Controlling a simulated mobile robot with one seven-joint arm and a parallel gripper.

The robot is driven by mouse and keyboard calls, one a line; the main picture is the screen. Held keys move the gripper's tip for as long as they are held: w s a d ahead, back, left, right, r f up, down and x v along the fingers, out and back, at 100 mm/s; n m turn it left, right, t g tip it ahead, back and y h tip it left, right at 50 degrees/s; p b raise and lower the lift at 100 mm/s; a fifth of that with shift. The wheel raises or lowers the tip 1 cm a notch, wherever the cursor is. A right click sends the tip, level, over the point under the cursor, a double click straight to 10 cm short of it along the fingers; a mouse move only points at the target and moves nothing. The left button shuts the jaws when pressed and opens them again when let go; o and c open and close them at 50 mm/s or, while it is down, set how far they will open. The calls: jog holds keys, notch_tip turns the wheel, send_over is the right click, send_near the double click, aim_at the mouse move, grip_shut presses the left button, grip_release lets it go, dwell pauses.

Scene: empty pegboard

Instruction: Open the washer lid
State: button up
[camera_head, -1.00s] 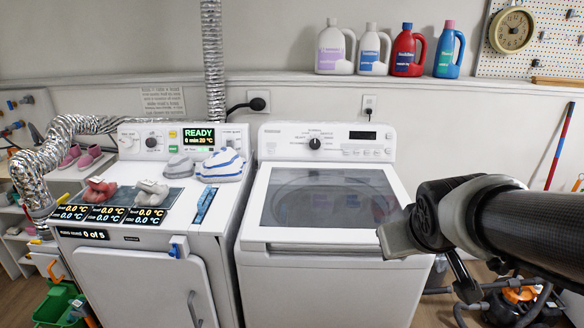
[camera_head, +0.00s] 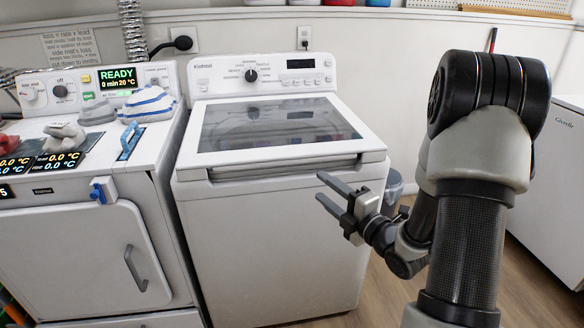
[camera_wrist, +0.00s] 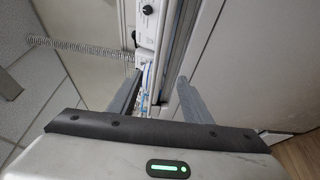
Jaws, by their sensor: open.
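The white washer (camera_head: 270,235) stands in the middle of the head view. Its lid (camera_head: 275,122), a dark glass pane in a white frame, lies shut on top. A grey recessed strip (camera_head: 275,170) runs along the lid's front edge. My gripper (camera_head: 325,190) is open and empty, its two fingers pointing left, in front of the washer's upper front right. It looks apart from the lid, slightly below its front edge. In the wrist view my gripper (camera_wrist: 158,95) shows a finger at each side, with the machines seen edge-on between them.
A small grey bin (camera_head: 393,187) sits beside the washer's right side. A white cabinet (camera_head: 550,175) stands at the right, with wooden floor between.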

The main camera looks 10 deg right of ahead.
aim_at(289, 161)
jog(key=b+x, duration=0.1)
jog(key=x, duration=1.5)
jog(key=shift+w, duration=0.1)
grip_shut()
jog(key=shift+r, duration=0.1)
